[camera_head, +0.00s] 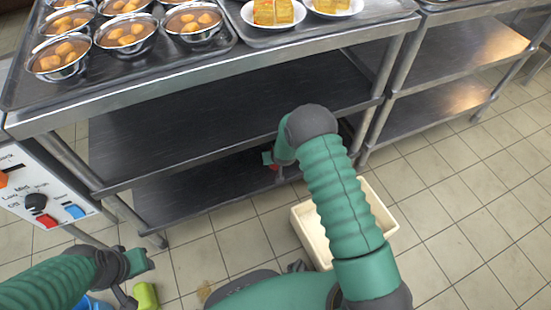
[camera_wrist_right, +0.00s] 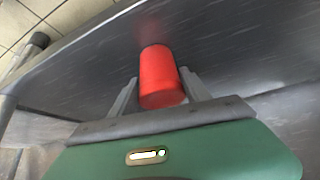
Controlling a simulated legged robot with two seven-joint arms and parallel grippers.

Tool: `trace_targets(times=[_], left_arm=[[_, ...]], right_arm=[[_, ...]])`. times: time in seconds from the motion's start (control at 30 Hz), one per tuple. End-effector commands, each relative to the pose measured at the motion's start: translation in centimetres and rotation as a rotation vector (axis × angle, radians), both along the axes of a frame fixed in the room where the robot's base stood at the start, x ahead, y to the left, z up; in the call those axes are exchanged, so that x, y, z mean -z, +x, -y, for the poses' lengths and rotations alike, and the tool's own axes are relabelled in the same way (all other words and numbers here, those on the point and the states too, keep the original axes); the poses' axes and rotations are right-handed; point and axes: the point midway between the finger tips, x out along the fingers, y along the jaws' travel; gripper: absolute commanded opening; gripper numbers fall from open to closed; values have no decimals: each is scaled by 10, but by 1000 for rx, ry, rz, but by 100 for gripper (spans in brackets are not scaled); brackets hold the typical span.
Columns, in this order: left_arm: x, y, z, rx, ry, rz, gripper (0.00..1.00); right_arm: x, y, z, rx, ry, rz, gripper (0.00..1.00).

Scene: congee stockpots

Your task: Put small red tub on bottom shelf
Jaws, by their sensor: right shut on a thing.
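The small red tub (camera_wrist_right: 160,78) is upright-looking between the two fingers of my right gripper (camera_wrist_right: 158,92) in the right wrist view, with a grey metal shelf surface close behind it. My right arm hides part of this spot. I cannot tell whether the tub touches the shelf. My left gripper (camera_head: 124,296) is low at the left, and its fingers are unclear.
The middle shelf (camera_head: 190,125) is empty and lies above the bottom one. Metal bowls (camera_head: 126,35) and plates of food (camera_head: 272,12) fill the top. A cream bin (camera_head: 308,232) stands on the floor beside my right arm. A control panel (camera_head: 38,195) is at left.

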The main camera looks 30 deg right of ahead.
Motion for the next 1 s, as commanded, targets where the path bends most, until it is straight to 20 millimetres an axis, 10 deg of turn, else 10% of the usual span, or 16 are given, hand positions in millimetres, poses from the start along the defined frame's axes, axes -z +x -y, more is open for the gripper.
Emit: trace_targets(times=[0.03,0.07,0.2,0.57,1.0], left_arm=[[2,0,0,0,0,0,36],[1,0,0,0,0,0,36],[1,0,0,0,0,0,36],[-6,0,0,0,0,0,36],[-72,0,0,0,0,0,36]], right_arm=[[2,0,0,0,0,0,8],[2,0,0,0,0,0,59],[1,0,0,0,0,0,77],[-6,-2,-1,0,0,0,77],[-93,-54,-14,0,0,-1,77]])
